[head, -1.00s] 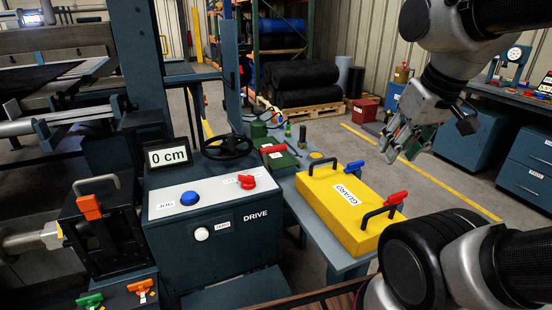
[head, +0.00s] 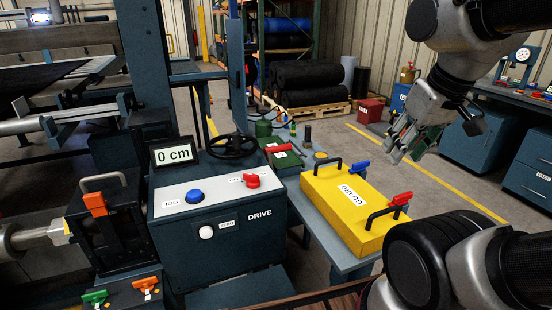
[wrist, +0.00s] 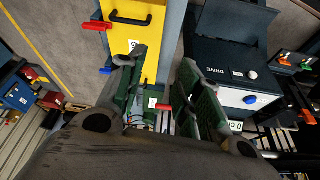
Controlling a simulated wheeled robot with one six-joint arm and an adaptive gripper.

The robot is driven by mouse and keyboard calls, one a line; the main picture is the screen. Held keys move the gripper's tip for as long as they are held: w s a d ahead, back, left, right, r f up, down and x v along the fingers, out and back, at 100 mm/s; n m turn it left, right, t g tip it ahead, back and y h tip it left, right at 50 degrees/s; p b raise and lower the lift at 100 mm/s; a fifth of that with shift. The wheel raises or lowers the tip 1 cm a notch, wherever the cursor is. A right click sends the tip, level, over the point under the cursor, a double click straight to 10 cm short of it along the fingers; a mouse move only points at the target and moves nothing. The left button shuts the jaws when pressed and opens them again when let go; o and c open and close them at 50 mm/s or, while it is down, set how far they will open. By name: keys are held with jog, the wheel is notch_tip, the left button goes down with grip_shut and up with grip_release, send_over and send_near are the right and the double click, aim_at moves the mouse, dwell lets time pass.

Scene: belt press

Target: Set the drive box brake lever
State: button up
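The drive box (head: 222,243) is dark blue with a light top panel, left of centre in the head view. My gripper (head: 402,142) is open and empty, high to the right of the box and beyond the yellow guard. In the wrist view my fingers (wrist: 162,103) are spread, and the box (wrist: 232,72) lies right of them. A red handle shows between the fingers; I cannot tell if it is the lever.
The yellow guard (head: 340,222) with black handles and red and blue clamps lies on a bench right of the box. Green boxes (head: 285,160) sit behind the guard.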

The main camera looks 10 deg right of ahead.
aim_at(283, 149)
jog(key=shift+o, duration=1.4)
jog(key=shift+w, duration=0.1)
jog(key=w+d+f+n+t, duration=0.15)
jog(key=w+n, duration=0.25)
jog(key=w, duration=0.6)
jog(key=w+f+n+t, duration=0.2)
jog(key=w+n, duration=0.1)
jog(key=w, duration=0.7)
jog(key=w+f+n+t, duration=0.2)
jog(key=w+n, duration=0.2)
jog(key=w, duration=0.6)
jog(key=w+a+f+n+t+y, duration=0.1)
jog(key=w+a+f+n+y, duration=0.1)
jog(key=w+a+f+n, duration=0.1)
jog(key=w+a+f+n+t+y, duration=0.1)
jog(key=w+a+f+n+y, duration=0.2)
jog(key=f, duration=0.5)
jog(key=w+a+f+n+t+y, duration=0.1)
jog(key=w+a+f+n+y, duration=0.2)
jog(key=w+a+f+n, duration=0.1)
jog(key=shift+w+a+f+n, duration=0.25)
jog(key=shift+w+f+n, duration=0.5)
jog(key=shift+f+n, duration=0.35)
jog(key=x, duration=0.7)
jog(key=shift+w+r, duration=0.15)
jog(key=shift+r, duration=0.1)
grip_shut()
